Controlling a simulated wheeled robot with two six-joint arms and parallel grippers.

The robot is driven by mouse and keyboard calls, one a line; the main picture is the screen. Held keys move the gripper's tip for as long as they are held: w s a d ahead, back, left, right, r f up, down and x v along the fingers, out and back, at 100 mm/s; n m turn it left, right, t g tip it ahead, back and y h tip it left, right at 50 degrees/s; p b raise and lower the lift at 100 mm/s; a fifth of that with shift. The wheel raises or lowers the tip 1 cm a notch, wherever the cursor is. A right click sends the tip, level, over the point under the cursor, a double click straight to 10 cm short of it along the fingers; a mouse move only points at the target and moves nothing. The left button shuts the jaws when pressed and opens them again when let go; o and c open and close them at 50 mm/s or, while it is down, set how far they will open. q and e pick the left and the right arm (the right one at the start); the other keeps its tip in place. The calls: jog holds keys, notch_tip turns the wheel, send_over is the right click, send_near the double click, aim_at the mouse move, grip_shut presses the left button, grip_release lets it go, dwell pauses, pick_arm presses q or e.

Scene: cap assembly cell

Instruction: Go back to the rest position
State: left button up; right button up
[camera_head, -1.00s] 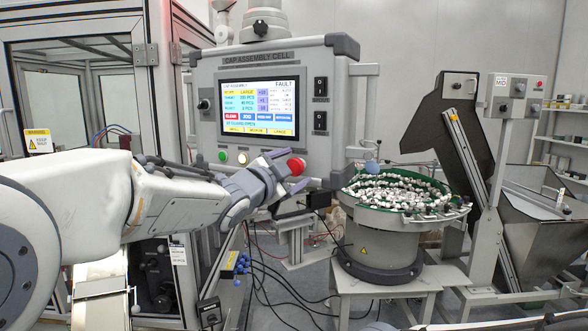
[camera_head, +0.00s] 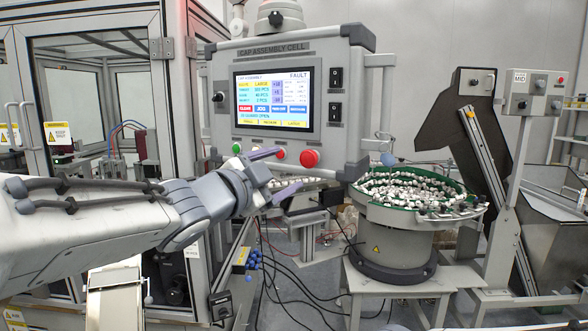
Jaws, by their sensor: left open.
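My left gripper (camera_head: 290,170) reaches in from the left, below the control panel (camera_head: 290,100). Its fingers are spread apart with nothing between them. It is in front of the panel's lower edge, close to the button row in the picture. The large red button (camera_head: 310,158) shows just right of the upper finger, and the small green button (camera_head: 236,148) shows above the wrist. The screen (camera_head: 276,100) shows a fault page. My right gripper is out of view.
A bowl feeder (camera_head: 395,235) full of small white caps stands right of the panel. A hopper (camera_head: 455,130) with a sloping conveyor is farther right. A framed glass enclosure (camera_head: 98,90) stands at the left. Cables (camera_head: 290,290) hang below the panel.

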pick_arm(q)
jog(key=s+d+f+n+g+y, duration=0.1)
jog(key=s+f+n+g+y, duration=0.3)
jog(key=f, duration=0.7)
jog(key=s+d+f+n+g+y, duration=0.1)
jog(key=s+f+n+g, duration=0.25)
jog(key=s+f, duration=0.55)
jog(key=s+a+f+g+y, duration=0.1)
jog(key=s+f+g+y, duration=0.1)
jog(key=s+f+g, duration=0.6)
jog(key=s+f+n, duration=0.1)
jog(key=s+f, duration=0.3)
jog(key=s, duration=0.5)
jog(key=shift+a+f, duration=0.2)
jog(key=shift+a, duration=0.2)
jog(key=shift+g, duration=0.25)
